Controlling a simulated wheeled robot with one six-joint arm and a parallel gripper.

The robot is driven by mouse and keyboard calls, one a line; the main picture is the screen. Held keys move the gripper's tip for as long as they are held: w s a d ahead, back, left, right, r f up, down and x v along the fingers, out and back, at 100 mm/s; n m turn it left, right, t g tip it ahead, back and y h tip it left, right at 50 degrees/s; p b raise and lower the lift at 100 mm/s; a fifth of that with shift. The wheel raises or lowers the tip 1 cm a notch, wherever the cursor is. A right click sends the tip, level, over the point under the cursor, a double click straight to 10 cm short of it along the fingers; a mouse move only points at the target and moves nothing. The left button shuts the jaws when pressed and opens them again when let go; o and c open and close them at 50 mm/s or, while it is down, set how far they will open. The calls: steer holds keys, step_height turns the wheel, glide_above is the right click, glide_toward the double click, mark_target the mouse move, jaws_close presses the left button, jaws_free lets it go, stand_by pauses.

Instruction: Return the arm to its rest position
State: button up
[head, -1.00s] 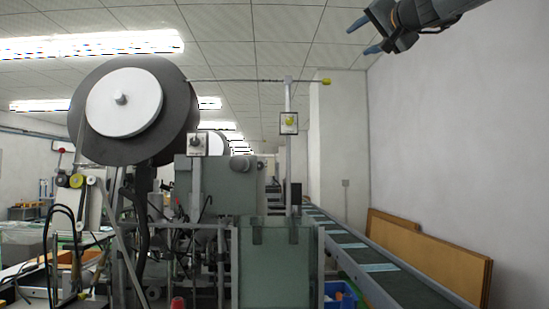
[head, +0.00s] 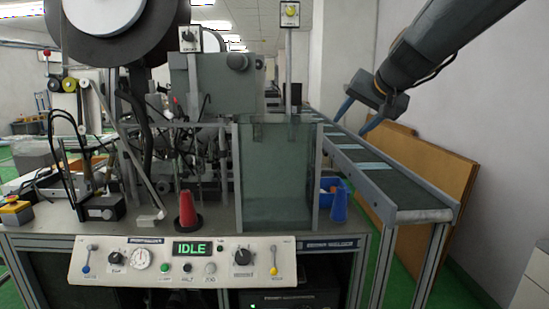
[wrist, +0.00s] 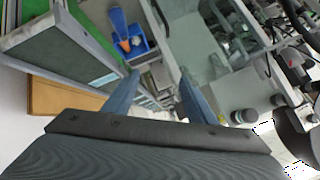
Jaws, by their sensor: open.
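My gripper (head: 354,117) is at the upper right of the head view, in front of the conveyor, with its two blue-grey fingers apart and nothing between them. My arm reaches in from the top right corner. The wrist view shows the same open gripper (wrist: 158,84), with the conveyor at its left and the machine at its right.
The conveyor (head: 408,190) runs back along the right, with brown boards (head: 440,165) by the wall. A machine with a glass guard (head: 275,180), a red cone (head: 187,208), a blue bin (head: 330,190) and a control panel (head: 185,262) reading IDLE stand in front.

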steer(key=s+f+n+g+h, duration=0.1)
steer(key=s+f+g, duration=0.3)
steer(key=s+f, duration=1.1)
steer(key=s+a+f+n+g+h, duration=0.1)
steer(key=s+f+n+g, duration=0.2)
steer(key=s+f, duration=1.2)
step_height(320, 180, down, 4)
steer(key=shift+f+g, duration=0.1)
steer(key=shift+g, duration=1)
steer(key=shift+a, duration=0.1)
